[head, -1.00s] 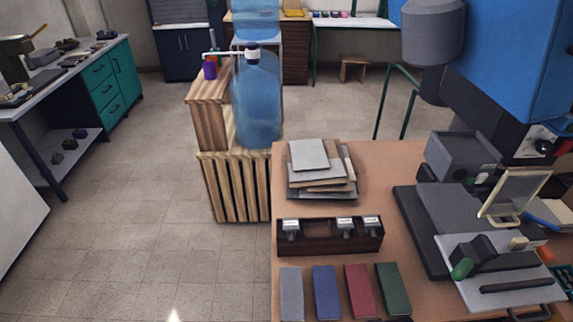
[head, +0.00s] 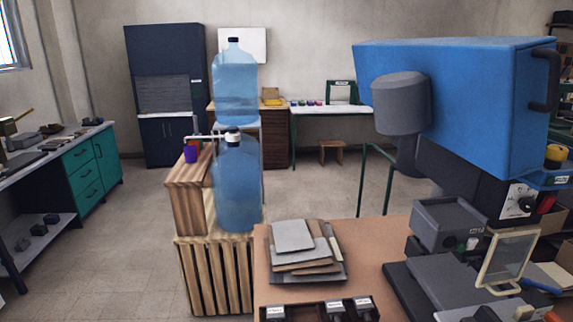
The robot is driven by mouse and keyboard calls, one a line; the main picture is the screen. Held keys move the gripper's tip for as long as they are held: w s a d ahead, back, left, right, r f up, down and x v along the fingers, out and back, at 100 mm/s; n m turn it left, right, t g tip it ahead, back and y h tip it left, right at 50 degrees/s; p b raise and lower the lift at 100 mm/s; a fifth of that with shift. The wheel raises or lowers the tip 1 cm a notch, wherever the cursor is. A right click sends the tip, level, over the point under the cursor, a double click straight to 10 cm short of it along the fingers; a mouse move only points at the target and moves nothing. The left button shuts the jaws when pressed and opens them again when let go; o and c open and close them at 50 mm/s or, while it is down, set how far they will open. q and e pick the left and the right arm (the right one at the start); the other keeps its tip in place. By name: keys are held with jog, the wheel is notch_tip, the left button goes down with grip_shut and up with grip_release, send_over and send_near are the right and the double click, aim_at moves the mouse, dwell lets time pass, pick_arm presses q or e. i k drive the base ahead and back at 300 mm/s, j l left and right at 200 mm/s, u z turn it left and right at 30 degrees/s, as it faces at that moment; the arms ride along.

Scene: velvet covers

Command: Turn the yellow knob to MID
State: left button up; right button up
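A yellow knob-like cap (head: 557,153) shows at the right edge of the head view, beside the big blue machine (head: 455,105). A small labelled plate sits just below it; its lettering is too small to read surely, and no MID mark can be made out. A black dial (head: 525,204) on a white scale plate (head: 515,199) is on the machine's dark lower front. Neither of my grippers is in view, and nothing touches the yellow cap or the dial.
A brown bench (head: 375,240) in front holds a stack of sheets (head: 297,250), a grey box (head: 451,224) and a framed clear shield (head: 508,259). Blue water bottles (head: 236,185) stand on a slatted wooden stand (head: 214,277) at left. Open floor (head: 110,250) lies left of it.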

aim_at(555, 154)
jog(key=z, duration=1.3)
jog(key=i+l+u, duration=0.2)
jog(key=l+u, duration=0.15)
jog(key=l, duration=0.15)
